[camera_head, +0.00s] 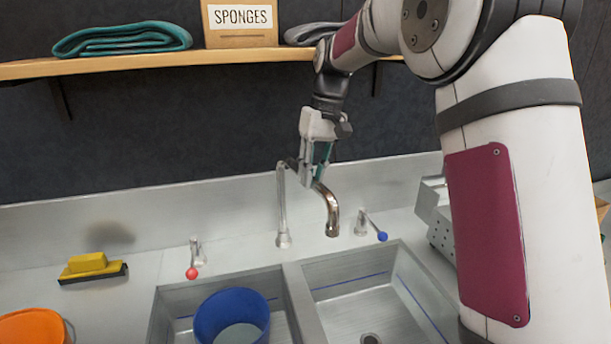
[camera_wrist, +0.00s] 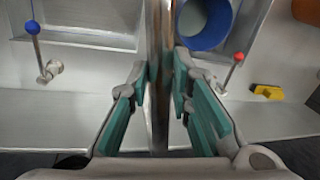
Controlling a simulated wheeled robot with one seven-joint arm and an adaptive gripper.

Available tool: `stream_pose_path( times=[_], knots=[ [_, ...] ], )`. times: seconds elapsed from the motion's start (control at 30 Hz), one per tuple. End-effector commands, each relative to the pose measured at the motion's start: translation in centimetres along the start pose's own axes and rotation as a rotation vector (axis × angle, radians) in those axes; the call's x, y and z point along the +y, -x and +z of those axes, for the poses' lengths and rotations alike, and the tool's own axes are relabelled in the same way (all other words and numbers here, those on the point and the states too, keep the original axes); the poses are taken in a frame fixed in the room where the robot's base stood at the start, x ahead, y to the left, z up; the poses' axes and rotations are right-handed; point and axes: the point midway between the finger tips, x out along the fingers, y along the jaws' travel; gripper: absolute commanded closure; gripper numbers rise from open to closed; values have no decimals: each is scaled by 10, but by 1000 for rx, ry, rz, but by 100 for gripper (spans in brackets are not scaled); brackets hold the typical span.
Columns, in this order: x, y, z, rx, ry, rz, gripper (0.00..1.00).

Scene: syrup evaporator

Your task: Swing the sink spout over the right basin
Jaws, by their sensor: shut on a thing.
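The metal spout (camera_head: 331,215) rises from its post (camera_head: 283,215) behind the sink, and its curved end hangs to the right of the post. In the wrist view the spout (camera_wrist: 160,100) runs up the middle between my finger pads, along the divider between the basins. My gripper (camera_head: 312,180) is shut on the spout near its top, which it partly hides. The right basin (camera_head: 400,275) is empty, with a drain in its floor. The left basin (camera_head: 175,300) holds a blue bucket (camera_head: 232,312).
A red-knobbed tap (camera_head: 194,255) and a blue-knobbed tap (camera_head: 372,228) flank the spout. A perforated metal rack (camera_head: 440,215) stands right. A wooden shelf (camera_head: 150,62) with a sponge box (camera_head: 240,25) runs above.

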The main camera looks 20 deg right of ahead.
Motion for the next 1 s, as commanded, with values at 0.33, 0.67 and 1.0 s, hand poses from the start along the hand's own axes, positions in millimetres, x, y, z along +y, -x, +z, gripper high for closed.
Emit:
stream_pose_path(
  times=[0.33, 0.67, 1.0],
  knots=[
    [2, 1, -1, 2, 10, 1, 100],
    [2, 1, -1, 1, 9, 1, 61],
    [2, 16, -1, 4, 9, 2, 61]
  ],
)
